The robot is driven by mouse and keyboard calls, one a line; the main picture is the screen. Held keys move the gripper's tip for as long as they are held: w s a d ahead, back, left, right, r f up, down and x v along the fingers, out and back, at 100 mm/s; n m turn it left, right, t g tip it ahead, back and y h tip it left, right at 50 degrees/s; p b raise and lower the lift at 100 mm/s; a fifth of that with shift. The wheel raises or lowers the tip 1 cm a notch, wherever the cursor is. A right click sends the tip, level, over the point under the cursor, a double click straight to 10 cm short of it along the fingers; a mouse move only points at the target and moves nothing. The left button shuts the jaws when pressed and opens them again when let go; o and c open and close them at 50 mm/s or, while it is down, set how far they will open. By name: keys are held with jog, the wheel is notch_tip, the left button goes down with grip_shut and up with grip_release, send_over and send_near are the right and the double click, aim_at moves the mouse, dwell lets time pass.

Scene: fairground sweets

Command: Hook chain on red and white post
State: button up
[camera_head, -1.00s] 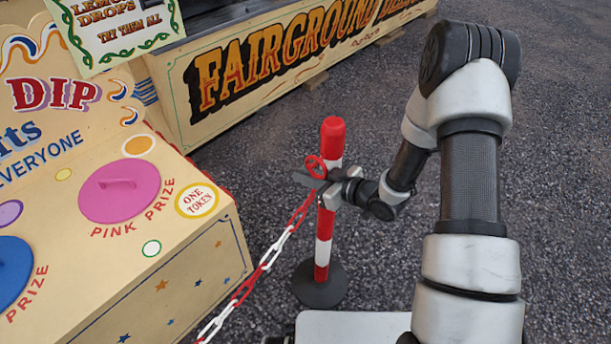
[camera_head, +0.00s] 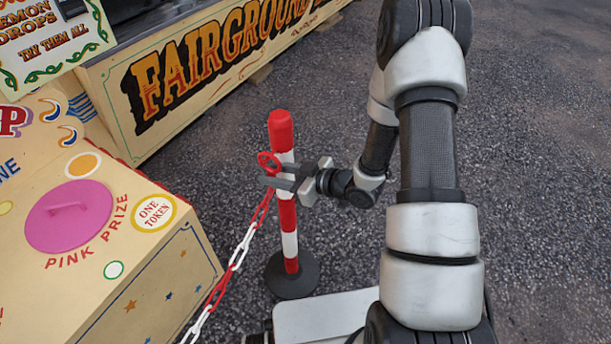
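The red and white post (camera_head: 289,215) stands upright on a round black base (camera_head: 292,275). The red and white chain (camera_head: 238,257) rises from the lower left to the post's upper part. A red ring (camera_head: 265,158) at its upper end sits against the left side of the post, just below the red top; whether it is caught on the post I cannot tell. My gripper (camera_head: 279,176) reaches in from the right, its grey fingers apart and crossing the post just below the ring. The fingers look clear of the ring, though contact is hard to judge.
A cream game stall with a pink lid (camera_head: 69,216) stands at the left, close to the chain. A painted fairground stall (camera_head: 200,75) runs along the back. Open dark asphalt (camera_head: 550,200) lies to the right.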

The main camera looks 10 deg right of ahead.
jog(key=p+v, duration=0.2)
jog(key=v, duration=1)
jog(key=w+d+r+m+t+h, duration=0.1)
jog(key=w+d+r+h, duration=0.6)
jog(key=d, duration=0.1)
jog(key=s+d+r+m+h, duration=0.2)
jog(key=d+r+m+h, duration=0.25)
jog(key=r, duration=0.65)
jog(key=s+a+r+m+g, duration=0.1)
jog(key=s+a+r+m, duration=0.15)
jog(key=s, duration=0.45)
jog(key=s+a+r+m+g, duration=0.1)
jog(key=s+a+r+g, duration=0.15)
jog(key=s, duration=0.55)
jog(key=s+a+r+m, duration=0.1)
jog(key=s+a+r, duration=0.25)
jog(key=s, duration=0.35)
notch_tip(320, 180, up, 17)
jog(key=p, duration=1.7)
jog(key=shift+a+r+p, duration=0.2)
jog(key=shift+r+p, duration=0.05)
jog(key=shift+p, duration=0.05)
jog(key=shift+s+g+y, duration=0.1)
jog(key=shift+g+y, duration=0.15)
